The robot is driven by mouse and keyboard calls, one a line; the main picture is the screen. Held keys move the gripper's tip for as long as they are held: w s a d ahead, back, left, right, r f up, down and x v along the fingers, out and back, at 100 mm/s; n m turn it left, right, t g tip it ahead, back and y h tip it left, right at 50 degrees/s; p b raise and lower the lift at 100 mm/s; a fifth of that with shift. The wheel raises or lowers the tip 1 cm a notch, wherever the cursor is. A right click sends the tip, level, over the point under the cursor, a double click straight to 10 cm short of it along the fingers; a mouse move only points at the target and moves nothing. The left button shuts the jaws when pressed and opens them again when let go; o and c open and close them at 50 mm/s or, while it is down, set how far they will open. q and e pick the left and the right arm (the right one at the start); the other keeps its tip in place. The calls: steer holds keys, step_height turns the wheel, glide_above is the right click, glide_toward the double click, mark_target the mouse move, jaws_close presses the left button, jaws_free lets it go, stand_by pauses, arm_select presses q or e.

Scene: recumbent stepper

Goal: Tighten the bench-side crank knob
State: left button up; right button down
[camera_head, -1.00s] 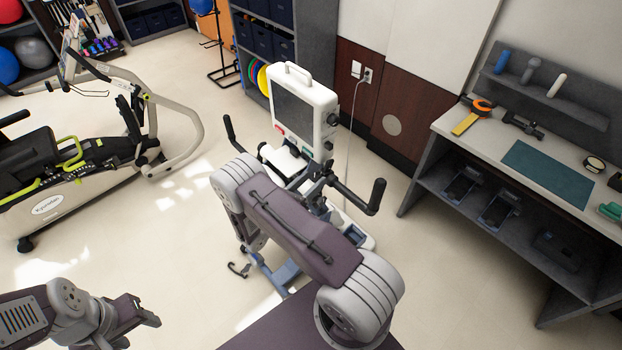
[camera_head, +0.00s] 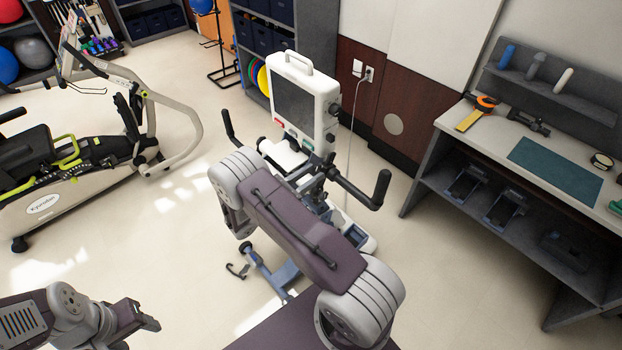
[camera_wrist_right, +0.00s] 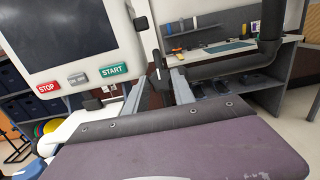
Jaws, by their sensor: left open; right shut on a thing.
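The stepper's white console (camera_head: 305,100) stands in the middle of the head view. A black crank arm with an upright grip (camera_head: 381,188) sticks out on its bench side. In the right wrist view a small black knob with a lever (camera_wrist_right: 157,66) sits below the console's right corner. My right gripper (camera_wrist_right: 158,88) is shut on this knob, with one grey finger on either side. In the head view my right forearm hides that gripper. My left gripper (camera_head: 148,314) is open and empty at the lower left, away from the stepper.
A bench (camera_head: 470,135) with a green mat (camera_head: 556,170) and tools stands at the right. Another exercise machine (camera_head: 70,170) stands at the left. A power cord (camera_head: 352,140) hangs from the wall outlet. Clear floor lies between the machines.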

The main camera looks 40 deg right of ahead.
steer(key=c, duration=1.1)
jaws_free()
steer(key=shift+o, duration=0.2)
steer(key=shift+a+f, duration=0.1)
steer(key=shift+a, duration=0.3)
steer(key=a+b, duration=0.3)
steer(key=a, duration=0.5)
steer(key=shift+s, duration=0.4)
steer(key=shift+a, duration=0.1)
